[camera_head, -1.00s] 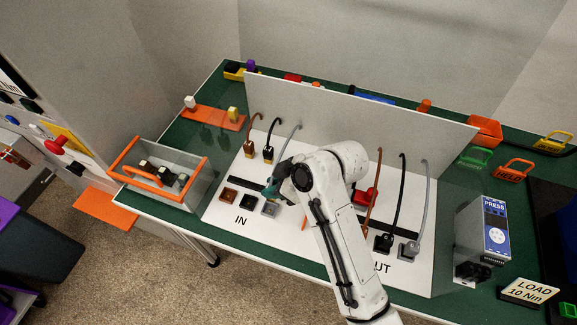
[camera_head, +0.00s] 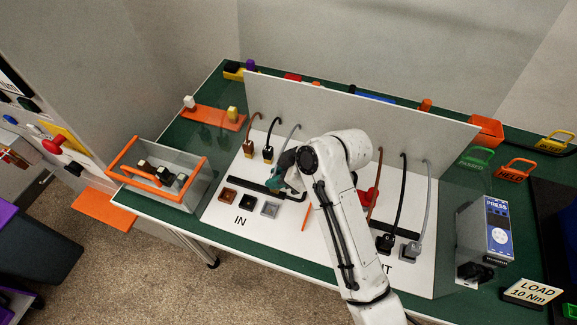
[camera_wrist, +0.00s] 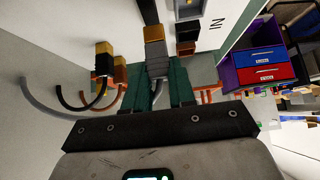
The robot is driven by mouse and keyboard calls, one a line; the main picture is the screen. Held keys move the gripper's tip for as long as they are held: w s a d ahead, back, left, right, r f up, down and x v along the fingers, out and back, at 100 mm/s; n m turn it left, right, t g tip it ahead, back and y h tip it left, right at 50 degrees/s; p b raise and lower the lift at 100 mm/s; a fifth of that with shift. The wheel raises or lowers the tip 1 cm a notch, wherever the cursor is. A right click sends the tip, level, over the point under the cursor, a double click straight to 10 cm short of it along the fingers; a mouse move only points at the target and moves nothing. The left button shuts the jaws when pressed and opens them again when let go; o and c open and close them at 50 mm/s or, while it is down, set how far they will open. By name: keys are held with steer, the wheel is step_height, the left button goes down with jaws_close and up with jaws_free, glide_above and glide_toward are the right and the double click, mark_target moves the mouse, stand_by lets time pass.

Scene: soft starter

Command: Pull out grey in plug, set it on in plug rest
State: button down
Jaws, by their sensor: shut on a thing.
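My gripper (camera_head: 279,181) is over the IN side of the white board. In the wrist view its green fingers (camera_wrist: 166,86) are shut on the grey in plug (camera_wrist: 158,66), which has a tan end and a grey cord. The plug is out of its socket; whether it touches the board is unclear. The grey in socket (camera_head: 270,209) is empty, in front of my gripper. The black in plug (camera_head: 268,154) and brown in plug (camera_head: 249,149) stand at the back of the board. I cannot tell which part is the in plug rest.
Brown (camera_head: 228,195) and black (camera_head: 248,202) sockets sit open beside the grey one. A black strip (camera_head: 257,187) lies behind them. A grey upright panel (camera_head: 350,120) closes the back. A clear bin (camera_head: 190,198) with an orange rim stands left. OUT plugs and cords (camera_head: 410,250) stand right.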

steer(key=shift+w+d, duration=0.1)
steer(key=shift+w, duration=0.15)
steer(key=shift+w+d, duration=0.1)
steer(key=shift+w, duration=0.25)
steer(key=shift+w+d+b, duration=0.15)
steer(key=shift+w+b, duration=0.15)
steer(key=shift+b, duration=0.05)
steer(key=shift+w+d, duration=0.1)
steer(key=shift+w, duration=0.25)
steer(key=shift+w+d+b, duration=0.25)
steer(key=shift+w+b, duration=0.15)
steer(key=shift+w, duration=0.25)
steer(key=shift+w+d+b, duration=0.2)
steer(key=shift+w+b, duration=0.15)
steer(key=shift+w, duration=0.25)
steer(key=shift+w+d, duration=0.1)
steer(key=shift+w, duration=0.2)
steer(key=shift+w+d+b, duration=0.15)
steer(key=shift+w+b, duration=0.15)
steer(key=shift+w+d, duration=0.1)
steer(key=shift+w, duration=0.25)
steer(key=shift+w+d+b, duration=0.25)
steer(key=shift+w+b, duration=0.35)
steer(key=shift+w, duration=0.05)
